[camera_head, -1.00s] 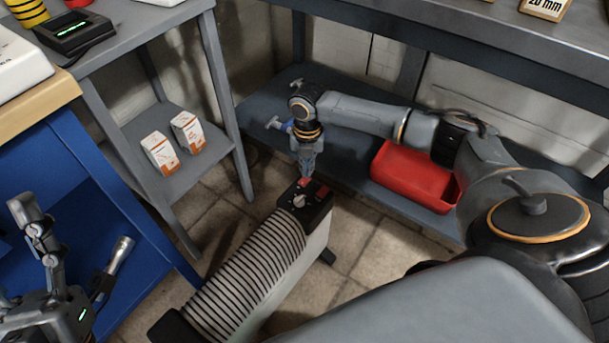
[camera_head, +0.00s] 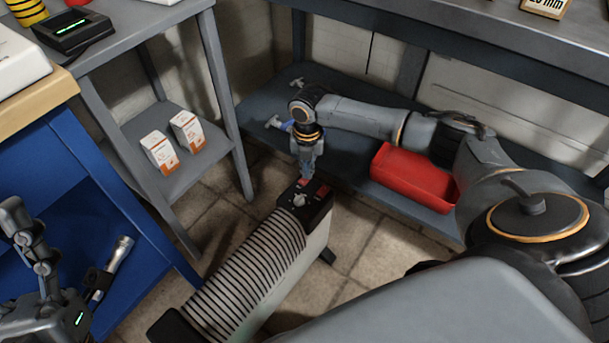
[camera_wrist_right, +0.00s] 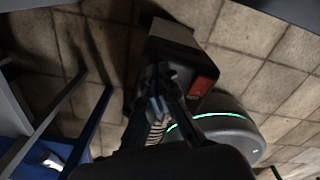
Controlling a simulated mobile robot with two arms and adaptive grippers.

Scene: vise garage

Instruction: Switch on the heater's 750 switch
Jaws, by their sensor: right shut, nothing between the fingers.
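The heater (camera_head: 250,265) is a pale, ribbed radiator standing on the floor. Its black control panel (camera_head: 314,209) carries a pale knob (camera_head: 299,200) and two red switches, a left one (camera_head: 303,183) and a right one (camera_head: 322,191). My right gripper (camera_head: 307,177) points down, shut and empty, just above the left switch; contact cannot be told. In the right wrist view the fingertips (camera_wrist_right: 160,78) cover that switch, while the other red switch (camera_wrist_right: 202,87) shows beside them. Switch labels and positions are unreadable. My left gripper (camera_head: 28,235) is at the lower left, its opening unclear.
A red bin (camera_head: 412,178) sits on the low shelf behind my right arm. Two small boxes (camera_head: 172,143) stand on the grey table's lower shelf. A flashlight (camera_head: 112,266) lies on the blue shelf near my left gripper.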

